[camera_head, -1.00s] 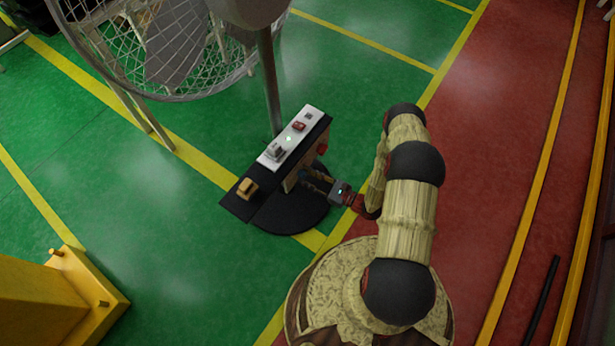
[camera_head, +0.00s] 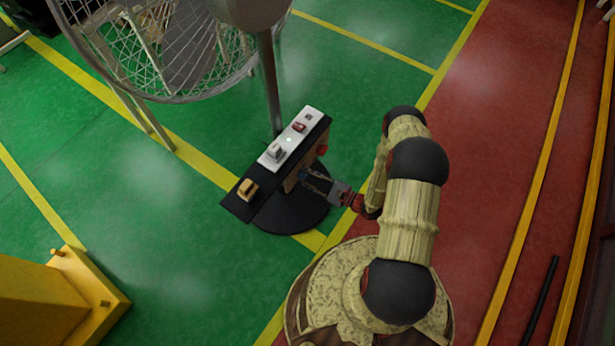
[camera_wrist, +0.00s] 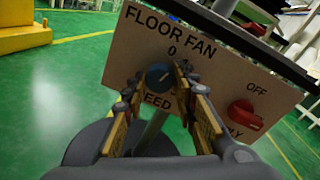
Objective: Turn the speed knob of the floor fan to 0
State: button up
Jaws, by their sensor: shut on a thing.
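The floor fan's control panel (camera_wrist: 215,65) is a tan plate lettered "FLOOR FAN", with a "0" above the knob and a partly hidden "SPEED" below it. The speed knob (camera_wrist: 157,74) is small, round and dark blue. My gripper (camera_wrist: 158,84) has its two fingers on either side of the knob and is shut on it. Its pointer direction is too small to read. In the head view my gripper (camera_head: 312,180) reaches the panel's right-hand face from the right; the knob is hidden there.
A red knob (camera_wrist: 245,115) beside "OFF" is right of the speed knob. A dark shelf (camera_head: 236,207) with a white strip (camera_head: 294,138) tops the panel. The fan cage (camera_head: 120,50) and pole (camera_head: 270,85) stand behind. A yellow post base (camera_head: 90,290) is lower left. Green floor is open at left.

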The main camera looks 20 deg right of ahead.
jog(key=shift+n, duration=1.7)
jog(key=o, duration=1.1)
jog(key=shift+o, duration=0.3)
jog(key=v, duration=1.2)
jog(key=shift+s+a+r, duration=0.1)
jog(key=shift+r, duration=0.05)
